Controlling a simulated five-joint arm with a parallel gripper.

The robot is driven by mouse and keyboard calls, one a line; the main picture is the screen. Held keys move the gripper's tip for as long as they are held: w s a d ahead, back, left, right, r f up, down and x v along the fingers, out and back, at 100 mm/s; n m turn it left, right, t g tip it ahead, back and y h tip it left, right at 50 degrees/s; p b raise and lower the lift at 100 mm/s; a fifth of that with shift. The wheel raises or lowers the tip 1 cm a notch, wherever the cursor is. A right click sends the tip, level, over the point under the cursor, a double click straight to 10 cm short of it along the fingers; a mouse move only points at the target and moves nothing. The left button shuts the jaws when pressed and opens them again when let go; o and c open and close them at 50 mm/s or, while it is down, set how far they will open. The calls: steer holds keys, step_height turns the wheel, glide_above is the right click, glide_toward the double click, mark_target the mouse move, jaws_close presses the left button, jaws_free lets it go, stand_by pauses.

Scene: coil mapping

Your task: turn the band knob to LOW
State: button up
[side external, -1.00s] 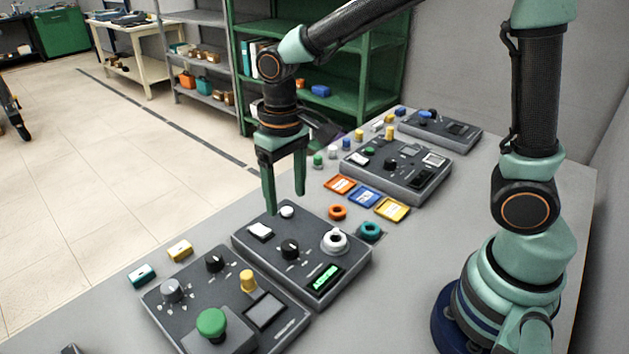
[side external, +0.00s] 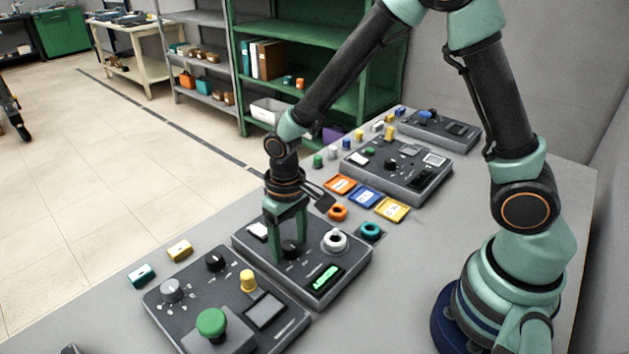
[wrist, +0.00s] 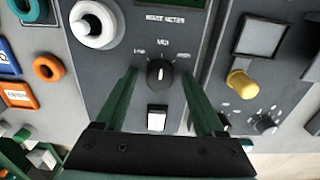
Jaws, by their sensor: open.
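The band knob (wrist: 159,74) is a small black knob on the middle dark panel (wrist: 210,20). In the wrist view, its pale pointer line appears to face the MID mark above it. Small labels sit to its left and right; the left one looks like LOW, but the print is small. My gripper (wrist: 160,80) is open, with one green finger on each side of the knob and a gap visible to both. In the side external view, my gripper (side external: 289,252) points down over the knob (side external: 291,249), partly hiding it.
A white rocker switch (wrist: 157,118) is close to the knob, between the fingers' lower parts in the wrist view. A white ring knob (side external: 334,240) and a lit green display (side external: 325,277) share the panel. Another panel with a green button (side external: 211,322) stands nearby.

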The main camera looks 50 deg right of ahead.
jaws_close()
steer(key=shift+n, duration=0.3)
steer(key=n, duration=0.4)
steer(key=shift+n, duration=2.1)
jaws_free()
